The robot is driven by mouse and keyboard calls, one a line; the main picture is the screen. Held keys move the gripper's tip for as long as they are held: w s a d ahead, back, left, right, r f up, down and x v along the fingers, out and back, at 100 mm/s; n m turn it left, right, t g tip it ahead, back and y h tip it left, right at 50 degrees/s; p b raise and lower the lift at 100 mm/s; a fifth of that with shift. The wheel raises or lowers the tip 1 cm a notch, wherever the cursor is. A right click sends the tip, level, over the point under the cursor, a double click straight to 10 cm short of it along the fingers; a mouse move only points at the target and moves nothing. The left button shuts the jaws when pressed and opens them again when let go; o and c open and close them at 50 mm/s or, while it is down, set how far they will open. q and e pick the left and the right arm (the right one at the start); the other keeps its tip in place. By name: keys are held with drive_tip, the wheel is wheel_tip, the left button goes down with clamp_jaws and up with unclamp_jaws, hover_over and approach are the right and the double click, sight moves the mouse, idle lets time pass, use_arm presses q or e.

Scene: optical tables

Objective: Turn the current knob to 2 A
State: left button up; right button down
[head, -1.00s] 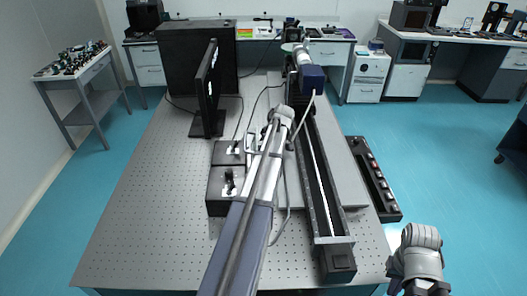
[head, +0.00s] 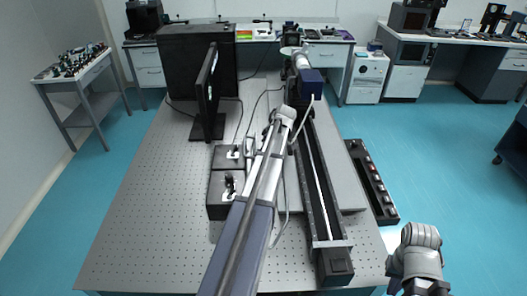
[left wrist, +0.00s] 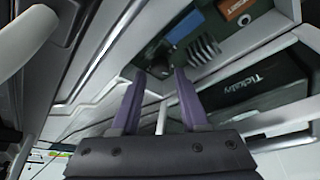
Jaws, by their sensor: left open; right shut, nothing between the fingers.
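Two black boxes, the nearer (head: 214,199) and the farther (head: 217,158), stand on the perforated table left of my central arm. Each has a small black knob-like part on a white patch. I cannot read any marks or tell which is the current knob. My left gripper shows in the left wrist view (left wrist: 156,78), its two purple fingers apart with nothing held between them. A dark part lies beyond the fingertips. My right gripper (head: 418,284) is low at the right, off the table, shut and empty, partly cut off.
A monitor (head: 207,95) stands behind the boxes, and a large black case (head: 185,55) behind it. A long rail (head: 322,205) and a black strip with red parts (head: 372,180) lie to the right. The left front of the perforated table (head: 140,220) is clear.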

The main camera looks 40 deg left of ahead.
use_arm(q)
drive_tip(key=shift+p+v, duration=1.95)
drive_tip(key=shift+v, duration=0.7)
